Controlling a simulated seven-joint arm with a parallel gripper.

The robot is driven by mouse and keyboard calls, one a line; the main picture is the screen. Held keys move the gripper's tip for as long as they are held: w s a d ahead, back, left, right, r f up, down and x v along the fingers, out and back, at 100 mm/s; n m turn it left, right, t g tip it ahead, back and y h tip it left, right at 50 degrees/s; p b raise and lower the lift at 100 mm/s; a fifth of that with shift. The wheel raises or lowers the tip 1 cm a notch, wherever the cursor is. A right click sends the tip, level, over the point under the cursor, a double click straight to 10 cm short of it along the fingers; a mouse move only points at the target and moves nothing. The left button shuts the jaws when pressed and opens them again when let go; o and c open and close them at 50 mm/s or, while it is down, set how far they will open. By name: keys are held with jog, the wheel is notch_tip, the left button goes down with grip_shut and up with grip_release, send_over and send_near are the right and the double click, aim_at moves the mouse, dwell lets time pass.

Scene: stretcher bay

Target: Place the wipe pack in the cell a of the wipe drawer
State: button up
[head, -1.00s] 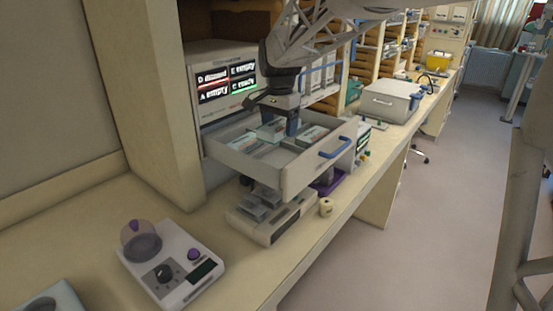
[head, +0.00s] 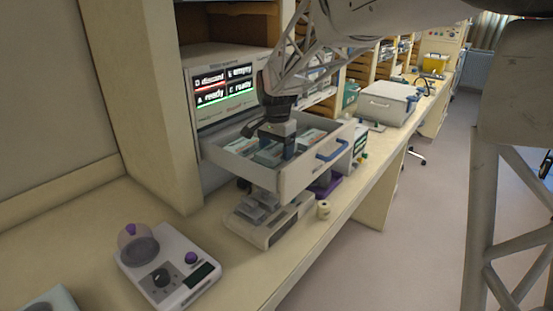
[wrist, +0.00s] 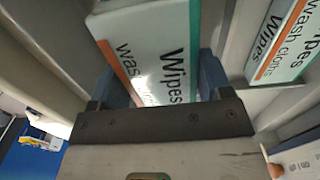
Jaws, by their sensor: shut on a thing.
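My gripper (head: 288,150) reaches down into the open wipe drawer (head: 308,176) and is shut on a wipe pack (head: 267,156). In the wrist view the blue fingers of my gripper (wrist: 165,85) stand on either side of this white, teal and orange wipe pack (wrist: 150,50), printed "Wipes". The pack sits low, between the drawer's grey walls; whether it touches the floor is hidden. Another wipe pack (wrist: 281,42) lies in the compartment to the right, past a divider. The status screen (head: 224,84) reads "A ready", "C ready", "D discard" and one "empty".
The drawer's blue handle (head: 332,150) faces the aisle. Below the drawer stands a grey device (head: 268,222), with a small white roll (head: 323,209) beside it. A scale-like device (head: 170,262) is at the front left. A grey case (head: 390,102) stands farther along the counter.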

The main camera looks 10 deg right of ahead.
aim_at(277, 148)
jog(key=shift+f, duration=1.55)
jog(key=shift+f, duration=0.1)
jog(key=o, duration=1)
jog(key=shift+c, duration=0.2)
notch_tip(277, 148, up, 12)
jog(key=shift+r, duration=0.1)
